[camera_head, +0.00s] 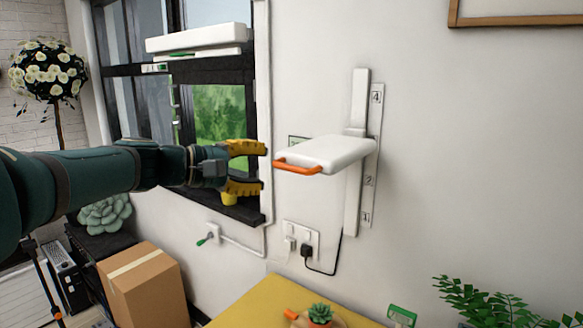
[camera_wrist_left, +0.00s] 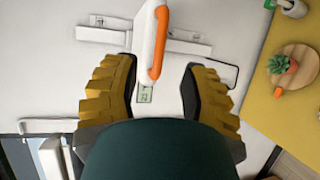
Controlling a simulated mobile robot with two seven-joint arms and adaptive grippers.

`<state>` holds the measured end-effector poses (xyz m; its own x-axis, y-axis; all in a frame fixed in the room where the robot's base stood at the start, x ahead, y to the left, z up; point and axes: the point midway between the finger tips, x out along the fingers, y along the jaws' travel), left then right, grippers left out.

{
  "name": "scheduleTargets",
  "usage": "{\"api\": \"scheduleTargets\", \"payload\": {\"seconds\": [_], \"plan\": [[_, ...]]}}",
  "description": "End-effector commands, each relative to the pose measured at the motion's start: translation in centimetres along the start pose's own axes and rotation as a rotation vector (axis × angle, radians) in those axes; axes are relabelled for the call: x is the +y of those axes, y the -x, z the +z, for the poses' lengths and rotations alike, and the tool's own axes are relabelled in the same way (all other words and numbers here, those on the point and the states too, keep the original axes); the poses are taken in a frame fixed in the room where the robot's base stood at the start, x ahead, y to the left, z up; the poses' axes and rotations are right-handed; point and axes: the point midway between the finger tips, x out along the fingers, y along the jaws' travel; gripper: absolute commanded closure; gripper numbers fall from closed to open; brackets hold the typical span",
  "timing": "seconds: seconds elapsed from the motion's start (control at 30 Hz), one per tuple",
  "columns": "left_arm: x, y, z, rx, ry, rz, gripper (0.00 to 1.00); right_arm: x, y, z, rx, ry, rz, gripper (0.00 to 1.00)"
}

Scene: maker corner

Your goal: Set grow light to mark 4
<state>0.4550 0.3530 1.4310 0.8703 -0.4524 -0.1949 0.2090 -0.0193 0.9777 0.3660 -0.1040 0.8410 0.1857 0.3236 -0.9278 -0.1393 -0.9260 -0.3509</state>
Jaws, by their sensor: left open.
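The grow light (camera_head: 325,151) is a white panel on a white vertical wall rail (camera_head: 360,100), with an orange handle (camera_head: 298,168) at its front left edge. A scale plate (camera_head: 376,98) beside the rail shows marks 4, 2 and 1; the panel sits between 4 and 2, and its side hides the stretch there. My left gripper (camera_head: 258,168) is open and empty, just left of the handle with a small gap. In the left wrist view the handle (camera_wrist_left: 158,44) appears between the two spread yellow fingers (camera_wrist_left: 157,68). My right gripper is in neither view.
A window (camera_head: 210,110) with a dark sill is behind my left arm. Below are a wall socket (camera_head: 300,240) with a black plug and cable, a yellow table (camera_head: 250,305) with a small potted succulent (camera_head: 320,314), and a cardboard box (camera_head: 145,287).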

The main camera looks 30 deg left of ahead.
Motion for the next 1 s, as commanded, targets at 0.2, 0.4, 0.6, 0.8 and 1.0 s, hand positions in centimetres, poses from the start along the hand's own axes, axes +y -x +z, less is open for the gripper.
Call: {"api": "scheduleTargets", "payload": {"seconds": [0.2, 0.4, 0.6, 0.8, 1.0], "plan": [[-0.1, -4.2, -0.1, -0.002, 0.002, -0.001, 0.57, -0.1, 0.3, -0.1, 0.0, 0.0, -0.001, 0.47], [0.0, -6.8, -0.1, -0.001, 0.0, -0.001, 0.57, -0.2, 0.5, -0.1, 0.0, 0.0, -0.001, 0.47], [0.0, -7.8, -0.1, 0.001, 0.0, -0.001, 0.57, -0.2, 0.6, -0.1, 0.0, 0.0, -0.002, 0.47], [0.0, -7.9, 0.0, 0.001, 0.0, -0.001, 0.57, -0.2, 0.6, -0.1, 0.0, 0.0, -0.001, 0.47], [0.0, -7.8, 0.0, 0.001, 0.0, -0.001, 1.0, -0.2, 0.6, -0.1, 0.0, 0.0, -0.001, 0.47]]}}
